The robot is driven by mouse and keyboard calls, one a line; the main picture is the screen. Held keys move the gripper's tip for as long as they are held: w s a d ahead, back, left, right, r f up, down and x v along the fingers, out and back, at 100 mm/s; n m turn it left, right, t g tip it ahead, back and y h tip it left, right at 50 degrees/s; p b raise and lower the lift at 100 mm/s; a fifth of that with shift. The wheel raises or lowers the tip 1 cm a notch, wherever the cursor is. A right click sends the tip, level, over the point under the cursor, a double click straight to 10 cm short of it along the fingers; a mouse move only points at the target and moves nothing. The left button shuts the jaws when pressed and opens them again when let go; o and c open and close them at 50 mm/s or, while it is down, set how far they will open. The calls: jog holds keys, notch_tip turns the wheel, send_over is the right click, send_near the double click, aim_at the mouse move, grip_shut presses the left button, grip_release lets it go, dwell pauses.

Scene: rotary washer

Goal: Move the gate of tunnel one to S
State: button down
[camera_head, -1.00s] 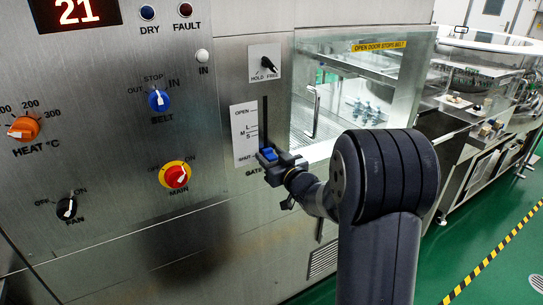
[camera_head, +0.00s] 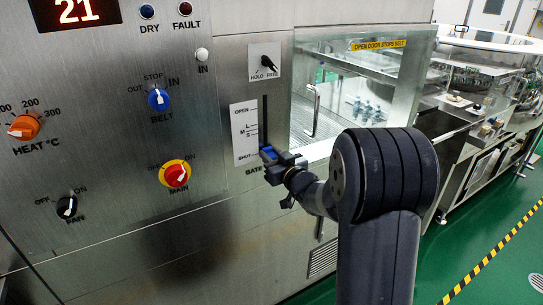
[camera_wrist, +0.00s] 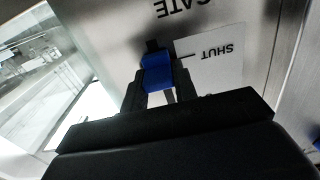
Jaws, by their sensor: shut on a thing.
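The gate slider has a blue knob (camera_head: 268,152) in a vertical slot beside a white scale plate (camera_head: 244,134) marked OPEN, L, M, S and SHUT. The knob is at the low end, near SHUT and below the S mark. My gripper (camera_head: 276,158) is shut on the knob from the right. In the wrist view the blue knob (camera_wrist: 156,74) sits between the fingers, next to the SHUT label (camera_wrist: 216,52), which appears upside down. The fingers hide part of the knob in the head view.
A HOLD/FREE switch (camera_head: 268,61) is above the slot, its pointer towards FREE. Left are the belt knob (camera_head: 159,99), main switch (camera_head: 175,175), heat knob (camera_head: 24,127) and fan knob (camera_head: 67,206). Right of the slot is a glass window (camera_head: 345,100) with small bottles behind.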

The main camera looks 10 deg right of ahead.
aim_at(265, 130)
notch_tip(265, 130, up, 7)
jog(key=p, duration=0.4)
jog(key=shift+f, duration=0.1)
jog(key=c, duration=1.1)
grip_release()
jog(key=shift+f, duration=0.1)
jog(key=b+v, duration=0.1)
jog(key=v, duration=0.9)
jog(key=shift+s+d, duration=0.1)
jog(key=shift+s, duration=0.3)
